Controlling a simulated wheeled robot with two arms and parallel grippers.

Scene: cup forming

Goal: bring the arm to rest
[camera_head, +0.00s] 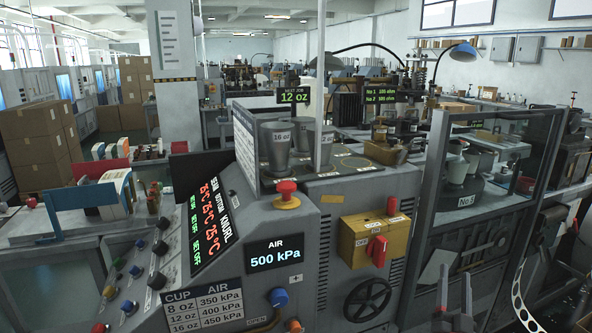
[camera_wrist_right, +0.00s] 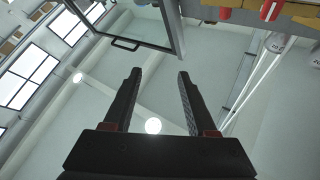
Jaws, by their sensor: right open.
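Beyond the fingers are the pale ceiling and windows. My left gripper is in neither view.
A grey machine (camera_head: 300,215) with a red button (camera_head: 287,190), an air display reading 500 kPa (camera_head: 275,254) and a yellow switch box (camera_head: 362,238) fills the middle. A glass-doored cabinet (camera_head: 425,200) stands right of it. Cardboard boxes (camera_head: 35,145) are stacked at left.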

